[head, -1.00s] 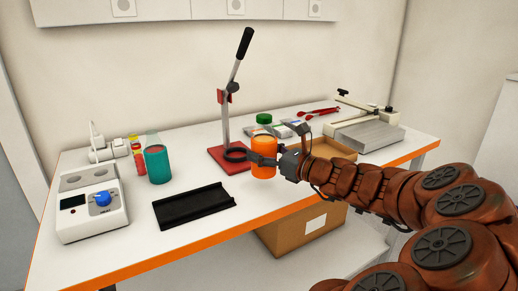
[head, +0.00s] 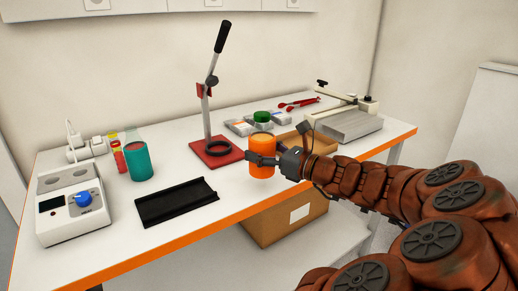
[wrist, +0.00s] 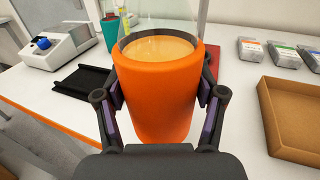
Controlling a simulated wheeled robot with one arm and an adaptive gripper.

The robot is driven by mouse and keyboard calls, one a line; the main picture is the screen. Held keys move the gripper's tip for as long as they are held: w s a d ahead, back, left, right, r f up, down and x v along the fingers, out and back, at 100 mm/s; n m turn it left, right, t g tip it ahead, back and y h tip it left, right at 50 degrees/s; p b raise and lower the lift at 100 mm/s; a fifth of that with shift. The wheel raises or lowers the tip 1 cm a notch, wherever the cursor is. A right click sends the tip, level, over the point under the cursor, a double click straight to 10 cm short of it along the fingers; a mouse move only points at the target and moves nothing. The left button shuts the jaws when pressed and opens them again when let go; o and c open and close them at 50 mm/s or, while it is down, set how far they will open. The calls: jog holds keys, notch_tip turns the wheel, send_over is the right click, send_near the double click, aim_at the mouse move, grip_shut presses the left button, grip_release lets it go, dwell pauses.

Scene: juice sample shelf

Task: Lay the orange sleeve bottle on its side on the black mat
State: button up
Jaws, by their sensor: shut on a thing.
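The orange sleeve bottle (head: 262,160) is upright, with an orange sleeve, a clear glass upper part and a green cap. My gripper (head: 268,161) is shut on its sleeve from the right. In the wrist view the sleeve (wrist: 157,95) fills the middle between my two fingers; the cap is out of frame. I cannot tell whether the base touches the table. The black mat (head: 177,203), a shallow ridged tray shape, lies empty to the left of the bottle near the table's front edge. It also shows at the left in the wrist view (wrist: 82,82).
A red-based lever stand (head: 217,152) stands just behind and left of the bottle. A teal bottle (head: 139,161) and a white device with a blue knob (head: 72,215) are further left. An open cardboard tray (head: 297,142) is at the right. White table shows between mat and bottle.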

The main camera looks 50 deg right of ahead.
aim_at(262, 113)
jog(key=shift+r, duration=0.1)
notch_tip(262, 113, up, 12)
jog(key=p, duration=1.1)
dwell(0.5)
